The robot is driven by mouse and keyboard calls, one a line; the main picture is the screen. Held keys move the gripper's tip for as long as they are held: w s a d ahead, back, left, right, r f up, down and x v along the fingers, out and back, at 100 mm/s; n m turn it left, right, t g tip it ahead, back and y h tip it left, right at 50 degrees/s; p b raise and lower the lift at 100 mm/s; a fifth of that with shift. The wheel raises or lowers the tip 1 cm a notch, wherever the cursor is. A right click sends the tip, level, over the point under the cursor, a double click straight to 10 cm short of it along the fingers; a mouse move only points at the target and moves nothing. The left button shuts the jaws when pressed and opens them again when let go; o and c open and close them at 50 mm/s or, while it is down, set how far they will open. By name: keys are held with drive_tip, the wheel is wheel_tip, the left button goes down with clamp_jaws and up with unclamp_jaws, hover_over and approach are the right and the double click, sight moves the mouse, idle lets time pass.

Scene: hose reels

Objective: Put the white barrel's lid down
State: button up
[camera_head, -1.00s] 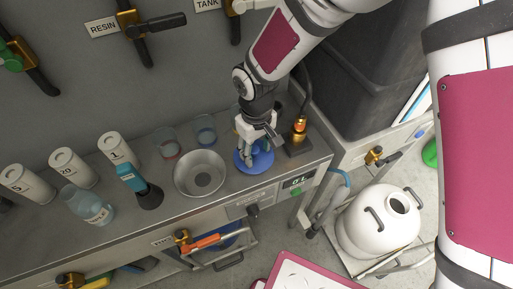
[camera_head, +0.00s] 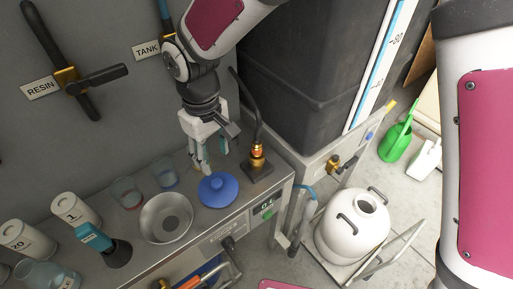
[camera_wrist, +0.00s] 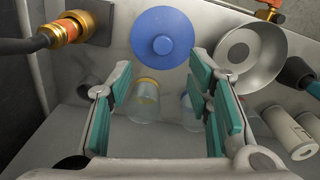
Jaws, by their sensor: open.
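The white barrel (camera_head: 352,226) stands upright on a low frame on the floor at the right, its round mouth open. A blue round lid with a knob (camera_head: 217,190) lies flat on the steel bench; it also shows at the top of the wrist view (camera_wrist: 162,37). My gripper (camera_head: 203,170) is open and empty, just behind and above the blue lid, apart from it. In the wrist view its teal-padded fingers (camera_wrist: 160,75) are spread with nothing held between them.
A metal bowl (camera_head: 166,218) and two glass beakers (camera_head: 165,174) stand left of the lid. A brass-fitted hose nozzle (camera_head: 257,158) stands close to the right of my gripper. A dark tank (camera_head: 300,75) rises behind. Green watering can (camera_head: 396,141) on the floor.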

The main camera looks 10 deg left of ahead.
drive_tip(key=d+r+m+t, duration=0.1)
drive_tip(key=d+r+m, duration=0.1)
drive_tip(key=d+r, duration=0.45)
drive_tip(key=d+r+m, duration=0.2)
drive_tip(key=d+r, duration=0.1)
drive_tip(key=d, duration=0.6)
drive_tip(key=d+r+m+t, duration=0.1)
drive_tip(key=d+r+m, duration=0.1)
drive_tip(key=d+r, duration=0.35)
drive_tip(key=s+d+r+m+t, duration=0.1)
drive_tip(key=s+d+m, duration=0.5)
drive_tip(key=s+d, duration=0.8)
drive_tip(key=shift+s+d, duration=0.2)
drive_tip(key=shift+d, duration=1.15)
drive_tip(key=shift+r, duration=0.1)
